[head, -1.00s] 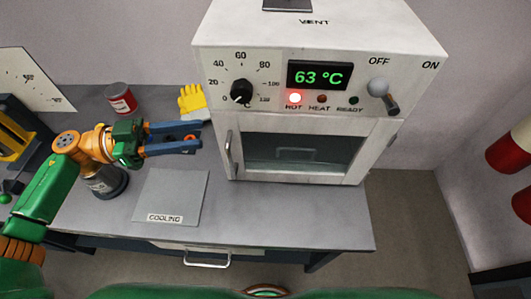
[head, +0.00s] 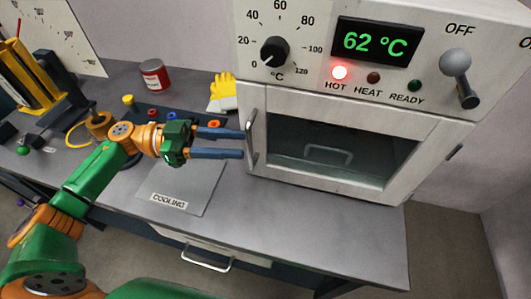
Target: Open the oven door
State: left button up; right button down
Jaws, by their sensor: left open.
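The white oven (head: 395,195) stands on the bench at the right. Its door (head: 400,150) is shut, with a dark glass window (head: 340,150) and a vertical metal handle (head: 252,138) along its left edge. My left gripper (head: 243,144) is open, its two blue fingers pointing right at the handle. The fingertips are at or just short of the handle; I cannot tell if they touch it. My right gripper is out of view.
The display (head: 377,41) reads 62 °C and the red HOT light (head: 340,72) is lit. The lever (head: 460,75) is by OFF. A grey COOLING plate (head: 185,190) lies below my gripper. A red can (head: 154,76) and yellow glove (head: 222,92) stand behind. A drawer handle (head: 207,261) juts out in front.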

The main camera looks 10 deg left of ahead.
pick_arm(q)
jog(key=w+d+p, duration=0.1)
jog(key=d+p, duration=0.1)
jog(key=d, duration=0.4)
jog(key=shift+d+r, duration=0.15)
jog(key=shift+d, duration=0.25)
jog(key=shift+a, duration=0.1)
grip_shut()
dwell(0.8)
